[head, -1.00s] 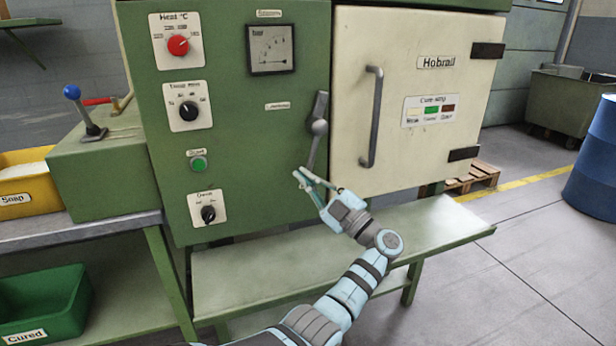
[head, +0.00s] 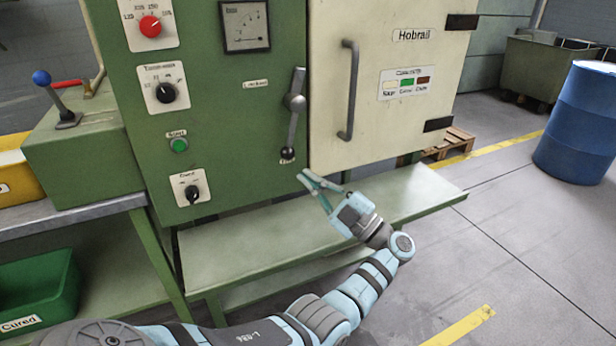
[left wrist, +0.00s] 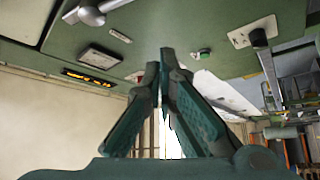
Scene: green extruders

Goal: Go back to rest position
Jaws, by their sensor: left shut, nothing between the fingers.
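My left gripper (head: 304,176) is in front of the green control cabinet (head: 222,130), just below and right of the lower end of a grey lever (head: 293,110). Its fingers are closed with nothing between them, and a small gap separates them from the lever's dark knob (head: 287,154). In the left wrist view the gripper's green fingers (left wrist: 166,62) meet at their tips. The lever's grey arm also shows at the top left of that view (left wrist: 95,14). My right gripper is in neither view.
A cream oven door (head: 390,110) with a vertical handle (head: 349,90) is right of the lever. A green bench (head: 250,250) runs below the cabinet and gripper. A blue drum (head: 580,125) stands far right. A green bin (head: 35,290) is on the lower left shelf.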

